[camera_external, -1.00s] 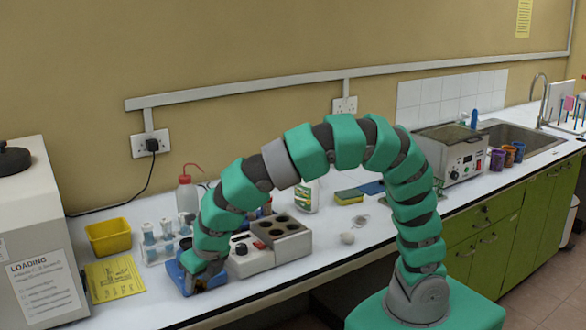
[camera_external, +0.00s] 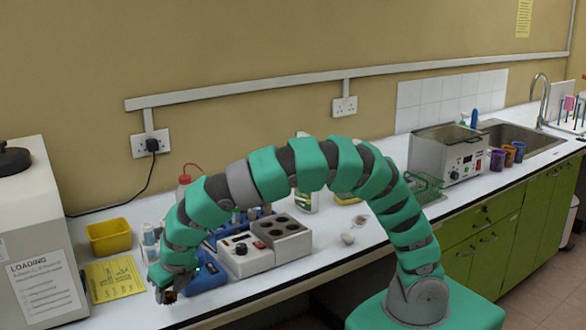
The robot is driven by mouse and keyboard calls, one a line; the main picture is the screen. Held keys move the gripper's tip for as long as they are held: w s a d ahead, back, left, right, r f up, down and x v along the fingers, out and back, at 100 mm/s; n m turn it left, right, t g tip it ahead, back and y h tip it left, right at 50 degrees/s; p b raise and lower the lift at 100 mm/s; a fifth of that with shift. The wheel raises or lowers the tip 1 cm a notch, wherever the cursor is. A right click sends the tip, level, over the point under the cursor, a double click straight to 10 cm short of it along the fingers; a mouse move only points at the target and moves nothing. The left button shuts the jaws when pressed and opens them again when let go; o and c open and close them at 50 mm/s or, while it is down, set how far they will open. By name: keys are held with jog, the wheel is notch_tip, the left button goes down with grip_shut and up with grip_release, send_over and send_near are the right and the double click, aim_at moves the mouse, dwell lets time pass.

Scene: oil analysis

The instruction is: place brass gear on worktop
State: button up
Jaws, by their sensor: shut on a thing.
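My gripper (camera_external: 166,292) is at the lower left of the view, low over the white worktop (camera_external: 140,311) near its front edge. It is shut on a small dark golden thing, which looks like the brass gear (camera_external: 168,297). The jaws hide most of the gear. I cannot tell whether the gear touches the worktop or is held just above it.
A blue device (camera_external: 207,275) stands close to the right of my gripper, beside a grey heating block (camera_external: 265,249). A yellow sheet (camera_external: 114,279) and a yellow tub (camera_external: 109,236) lie to the left. Bare worktop shows at the front edge.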

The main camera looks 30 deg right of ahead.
send_over(137, 313)
jog(key=s, duration=0.1)
jog(key=shift+s+d+f+b, duration=0.1)
jog(key=shift+d+f+b, duration=0.05)
jog(key=shift+f+b, duration=0.2)
notch_tip(137, 313, down, 4)
jog(key=shift+r+b, duration=0.2)
jog(key=shift+b, duration=0.1)
jog(key=o, duration=1.1)
jog(key=p+v, duration=0.1)
jog(key=v, duration=1.1)
jog(key=shift+s+d+r, duration=0.1)
